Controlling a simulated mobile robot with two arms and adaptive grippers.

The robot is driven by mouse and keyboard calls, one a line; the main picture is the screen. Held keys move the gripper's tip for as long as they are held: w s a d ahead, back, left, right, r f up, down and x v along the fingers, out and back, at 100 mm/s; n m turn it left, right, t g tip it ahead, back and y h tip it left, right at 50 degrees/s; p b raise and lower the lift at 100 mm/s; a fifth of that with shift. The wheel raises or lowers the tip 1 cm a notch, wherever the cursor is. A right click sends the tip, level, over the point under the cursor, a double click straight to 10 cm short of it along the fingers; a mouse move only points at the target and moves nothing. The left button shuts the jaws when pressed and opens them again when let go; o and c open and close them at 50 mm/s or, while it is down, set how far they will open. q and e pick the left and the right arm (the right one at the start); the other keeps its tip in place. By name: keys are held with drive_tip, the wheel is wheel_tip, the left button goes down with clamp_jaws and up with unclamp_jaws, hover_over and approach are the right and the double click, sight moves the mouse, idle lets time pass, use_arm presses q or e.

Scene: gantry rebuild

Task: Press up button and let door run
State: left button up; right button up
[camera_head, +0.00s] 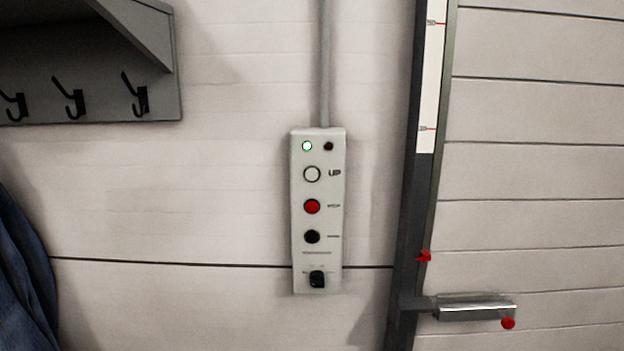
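A pale control box (298,230) is fixed upright on the white wall, with a grey conduit running up from its top. Its white round button (312,174) has the label UP beside it. Below are a red button (312,206), a black button (312,237) and a black selector knob (317,279). At the top, a small lamp (307,146) glows white with a green rim, and a dark lamp (328,146) sits beside it. The panelled door (540,170) is at the right, behind a dark vertical rail. Neither gripper is in view.
The dark rail (405,220) carries a white scale strip (433,80) with red marks and a red pointer (424,256). A metal bar (475,309) with a red knob (508,323) sticks out at lower right. A hook shelf (165,100) and blue cloth (25,275) are at left.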

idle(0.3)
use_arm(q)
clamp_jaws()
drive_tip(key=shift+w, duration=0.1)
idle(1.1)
